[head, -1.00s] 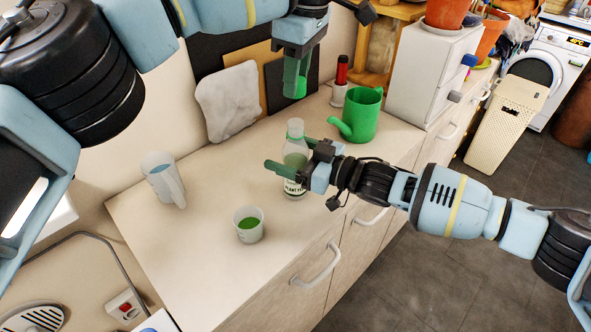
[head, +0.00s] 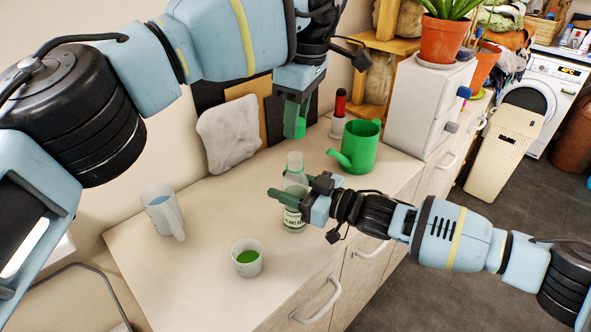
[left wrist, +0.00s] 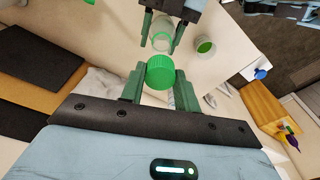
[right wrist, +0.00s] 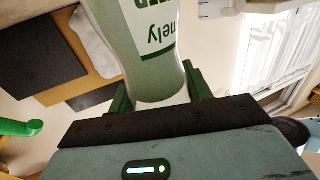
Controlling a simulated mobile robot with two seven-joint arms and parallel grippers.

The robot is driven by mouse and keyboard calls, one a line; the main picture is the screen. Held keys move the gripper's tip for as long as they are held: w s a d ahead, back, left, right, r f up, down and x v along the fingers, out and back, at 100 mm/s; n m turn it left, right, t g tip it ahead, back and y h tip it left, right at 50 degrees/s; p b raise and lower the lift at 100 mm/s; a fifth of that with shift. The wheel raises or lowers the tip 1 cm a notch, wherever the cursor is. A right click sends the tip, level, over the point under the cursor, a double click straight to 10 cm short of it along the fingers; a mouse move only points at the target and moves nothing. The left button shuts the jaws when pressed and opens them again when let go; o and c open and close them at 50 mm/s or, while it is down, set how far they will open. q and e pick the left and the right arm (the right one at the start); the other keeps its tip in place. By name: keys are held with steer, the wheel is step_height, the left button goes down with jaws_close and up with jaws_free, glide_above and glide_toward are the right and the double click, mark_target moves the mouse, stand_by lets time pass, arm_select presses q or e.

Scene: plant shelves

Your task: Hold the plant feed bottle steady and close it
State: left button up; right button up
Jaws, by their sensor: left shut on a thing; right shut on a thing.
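The plant feed bottle (head: 293,220) is clear with a white label and stands upright on the counter, its mouth open. My right gripper (head: 288,193) is shut around its upper body; the bottle (right wrist: 152,50) fills the space between the fingers (right wrist: 160,92) in the right wrist view. My left gripper (head: 295,122) points down above the bottle mouth, shut on a green cap (head: 300,128). In the left wrist view the cap (left wrist: 160,72) sits between the fingertips, apart from the bottle neck (left wrist: 162,42).
A cup with green liquid (head: 247,259) stands in front of the bottle, and a measuring jug (head: 162,212) stands to the left. A green watering can (head: 360,147) and a red-handled tool (head: 339,112) stand behind.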

mark_target(295, 156)
arm_select(q)
steer(key=shift+f, duration=1.9)
steer(key=shift+f, duration=0.1)
steer(key=shift+f, duration=0.8)
steer(key=shift+f, duration=0.6)
steer(key=m, duration=0.7)
steer(key=shift+t, duration=0.3)
steer(key=m+h, duration=0.1)
steer(key=m, duration=0.5)
steer(key=shift+a+m, duration=0.15)
steer(key=shift+m, duration=0.15)
steer(key=m, duration=0.4)
steer(key=shift+m+h, duration=0.3)
steer(key=shift+h, duration=0.1)
steer(key=m, duration=0.4)
steer(key=shift+m, duration=0.3)
